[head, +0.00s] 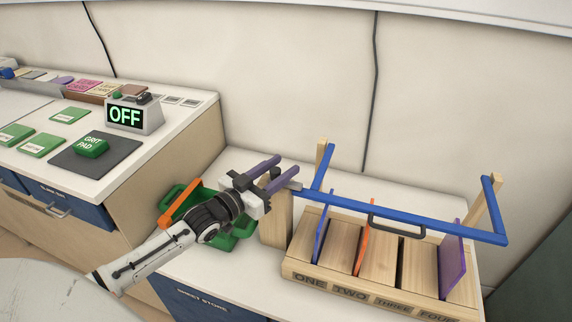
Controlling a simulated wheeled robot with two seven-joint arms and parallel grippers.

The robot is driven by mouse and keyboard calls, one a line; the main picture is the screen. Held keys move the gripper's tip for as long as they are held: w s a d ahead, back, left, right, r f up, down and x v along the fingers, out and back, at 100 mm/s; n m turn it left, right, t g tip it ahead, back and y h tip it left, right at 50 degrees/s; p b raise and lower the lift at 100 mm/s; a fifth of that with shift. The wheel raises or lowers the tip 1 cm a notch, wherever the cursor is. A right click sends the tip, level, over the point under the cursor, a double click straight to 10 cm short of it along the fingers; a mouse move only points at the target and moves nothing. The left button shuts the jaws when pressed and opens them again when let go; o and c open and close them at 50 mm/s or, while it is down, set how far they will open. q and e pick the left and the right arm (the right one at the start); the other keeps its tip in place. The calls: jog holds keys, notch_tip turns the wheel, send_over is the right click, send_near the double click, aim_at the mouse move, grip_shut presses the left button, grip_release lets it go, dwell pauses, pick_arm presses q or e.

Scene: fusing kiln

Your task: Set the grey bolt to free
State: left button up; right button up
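The wooden rack (330,280) stands on the right counter, with slots labelled ONE, TWO, THREE, FOUR. A blue bar (350,207) with upturned arms lies across its top. A small grey piece (292,186), likely the grey bolt, shows at the bar's left end by a wooden post (276,226). A dark knob (275,173) sits above that post. My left gripper (287,166) has two purple fingers spread apart, with the dark knob between them in the picture. I cannot tell whether they touch it. My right gripper is out of view.
Blue, orange and purple sheets (453,262) stand in the rack. A black handle (396,226) is on the blue bar. A green holder with an orange bar (180,204) lies behind my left arm. The left counter holds an OFF display (125,114) and a green grit pad (92,147).

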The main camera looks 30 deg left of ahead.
pick_arm(q)
jog(key=shift+w+d, duration=0.2)
jog(key=shift+w, duration=0.9)
grip_shut()
jog(key=shift+s+a, duration=0.2)
jog(key=shift+a, duration=0.65)
jog(key=shift+s+a, duration=0.2)
jog(key=shift+a, duration=0.65)
grip_release()
